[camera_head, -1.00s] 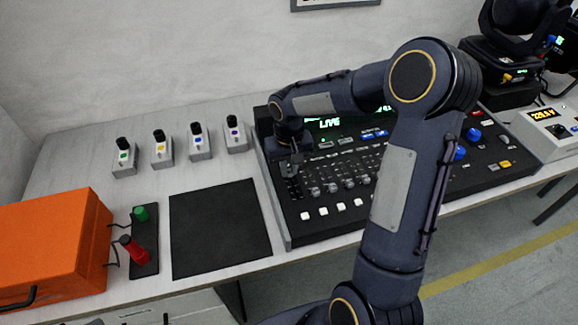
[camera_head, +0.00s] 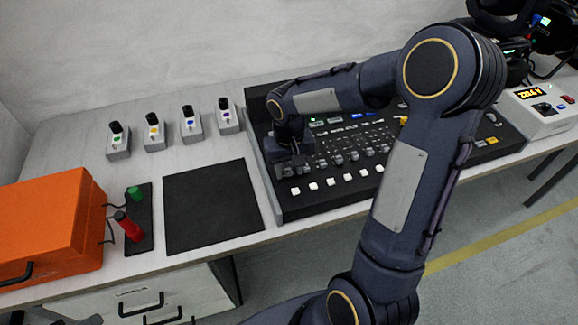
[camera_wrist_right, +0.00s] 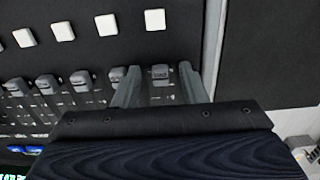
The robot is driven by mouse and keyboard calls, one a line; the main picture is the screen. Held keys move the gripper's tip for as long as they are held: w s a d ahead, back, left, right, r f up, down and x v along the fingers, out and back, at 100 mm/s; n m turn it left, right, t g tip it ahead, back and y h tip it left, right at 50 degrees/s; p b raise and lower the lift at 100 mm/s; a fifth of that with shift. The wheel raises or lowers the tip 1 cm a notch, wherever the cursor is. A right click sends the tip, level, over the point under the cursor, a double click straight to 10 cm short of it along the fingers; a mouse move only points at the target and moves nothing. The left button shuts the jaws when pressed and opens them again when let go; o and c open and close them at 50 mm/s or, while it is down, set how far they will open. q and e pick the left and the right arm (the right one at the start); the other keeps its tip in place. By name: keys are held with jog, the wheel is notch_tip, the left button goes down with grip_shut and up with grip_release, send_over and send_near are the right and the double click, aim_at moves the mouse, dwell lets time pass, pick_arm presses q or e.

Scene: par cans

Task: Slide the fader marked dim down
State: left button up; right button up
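The fader console (camera_head: 340,200) lies on the table with a row of grey fader caps and white buttons. My right gripper (camera_head: 290,170) is low over the console's left end. In the right wrist view my right gripper (camera_wrist_right: 157,88) has its two fingers apart, one on each side of a grey fader cap (camera_wrist_right: 160,73). A small gap shows on both sides of the cap. This cap is the end one of its row and roughly level with its neighbours. The dim marking is not readable. My left gripper is not in view.
A black mat (camera_head: 212,208) lies left of the console. Several small switch boxes (camera_head: 190,127) stand behind it. An orange case (camera_head: 45,225) and a red and green terminal plate (camera_head: 140,230) are further left. A white meter box (camera_head: 535,118) stands at the right.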

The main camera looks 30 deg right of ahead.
aim_at(290, 173)
notch_tip(290, 173, up, 8)
jog(key=shift+w+f, duration=0.1)
jog(key=shift+f, duration=0.15)
jog(key=shift+r, duration=0.15)
dwell(0.6)
jog(key=shift+s+r, duration=0.25)
jog(key=shift+s, duration=0.05)
jog(key=s+a+r+t+y, duration=0.1)
jog(key=s+a+t+y, duration=0.1)
jog(key=s, duration=0.7)
jog(key=s+a+r+n+t+y+p, duration=0.1)
jog(key=s+a+r+t, duration=0.1)
jog(key=s, duration=0.6)
jog(key=shift+s+a+r+t+y, duration=0.2)
jog(key=shift+s+a+t+y, duration=0.2)
jog(key=shift+a+t, duration=0.65)
jog(key=shift+a+g, duration=0.2)
jog(key=shift+g, duration=0.05)
